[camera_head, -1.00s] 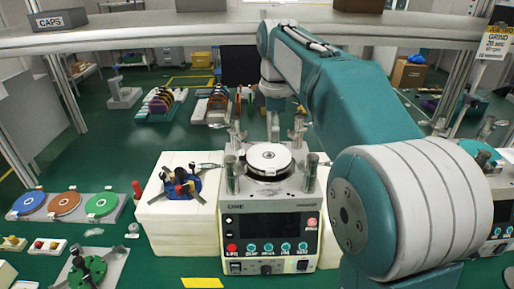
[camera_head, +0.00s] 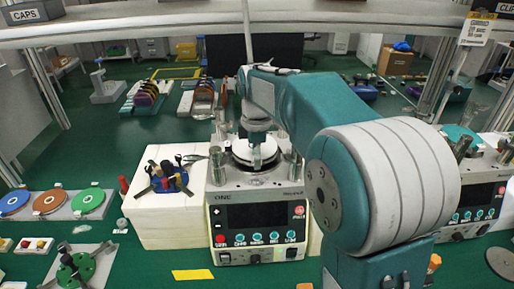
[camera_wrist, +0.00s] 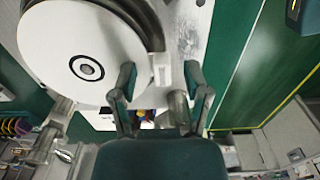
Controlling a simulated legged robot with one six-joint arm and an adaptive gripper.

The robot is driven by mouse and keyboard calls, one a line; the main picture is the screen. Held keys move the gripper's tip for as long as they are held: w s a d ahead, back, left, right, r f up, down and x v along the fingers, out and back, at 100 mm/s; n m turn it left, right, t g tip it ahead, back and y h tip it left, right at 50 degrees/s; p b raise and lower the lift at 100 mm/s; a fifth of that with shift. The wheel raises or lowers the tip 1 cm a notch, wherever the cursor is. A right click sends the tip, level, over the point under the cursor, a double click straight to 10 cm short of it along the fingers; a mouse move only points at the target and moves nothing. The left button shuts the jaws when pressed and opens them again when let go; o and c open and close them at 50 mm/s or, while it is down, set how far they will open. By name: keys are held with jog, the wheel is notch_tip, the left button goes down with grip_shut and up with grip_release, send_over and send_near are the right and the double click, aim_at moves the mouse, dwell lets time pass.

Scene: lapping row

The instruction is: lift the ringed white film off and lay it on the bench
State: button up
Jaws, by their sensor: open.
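The ringed white film (camera_wrist: 87,68) is a round white disc with a black ring mark at its middle. It lies on top of the lapping machine (camera_head: 258,195), and it shows in the head view (camera_head: 262,157), partly hidden by my gripper (camera_head: 257,138). In the wrist view, my gripper (camera_wrist: 160,82) is open, with its fingertips just right of the disc's edge. A small white tab (camera_wrist: 162,70) at that edge shows between the fingertips. I cannot tell whether either finger touches it. The green bench (camera_head: 140,265) is in front of the machine.
Metal posts (camera_head: 294,165) stand around the disc. A white block (camera_head: 160,215) with a blue dark-handled tool holder (camera_head: 170,178) stands at left. Blue, brown and green discs (camera_head: 88,203) lie farther left. A yellow strip (camera_head: 193,275) lies on the bench front. A second machine (camera_head: 470,200) stands at right.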

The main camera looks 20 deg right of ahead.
jog(key=shift+a, duration=0.6)
jog(key=shift+c, duration=1.2)
jog(key=shift+d, duration=0.1)
jog(key=c, duration=0.5)
jog(key=shift+d, duration=0.45)
grip_shut()
jog(key=shift+a, duration=0.1)
